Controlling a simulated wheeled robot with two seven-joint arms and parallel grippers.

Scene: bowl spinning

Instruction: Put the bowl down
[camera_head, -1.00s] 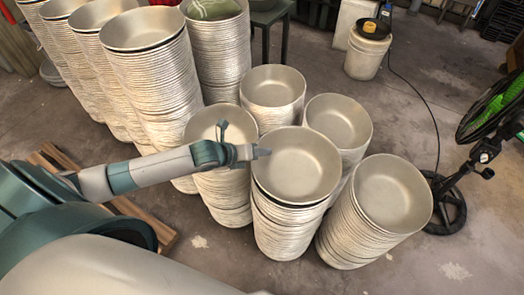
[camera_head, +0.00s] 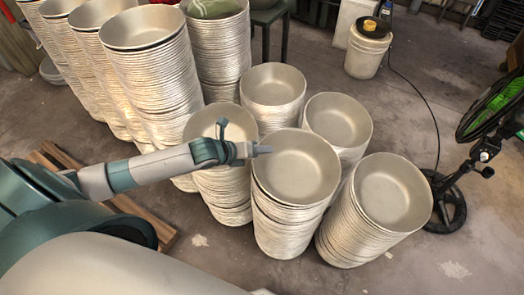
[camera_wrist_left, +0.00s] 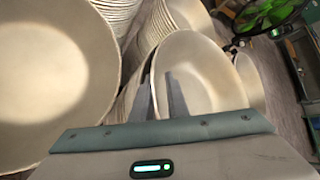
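The bowl (camera_head: 296,165) is a pale metal bowl, upright on top of the front middle stack of bowls (camera_head: 283,228). My left gripper (camera_head: 262,149) is at its upper-left rim. In the left wrist view, its two fingers (camera_wrist_left: 160,95) stand a little apart, with a gap between them. The right finger is over the inside of the bowl (camera_wrist_left: 200,70); the left finger is by its rim. The exact contact with the rim is hard to see. My right gripper is not in view.
Other bowl stacks stand close around: one at right (camera_head: 392,192), one behind (camera_head: 338,120), one at left (camera_head: 218,122). Taller stacks (camera_head: 142,28) stand at upper left. A fan (camera_head: 490,112) is at right. Bare floor lies in front at right.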

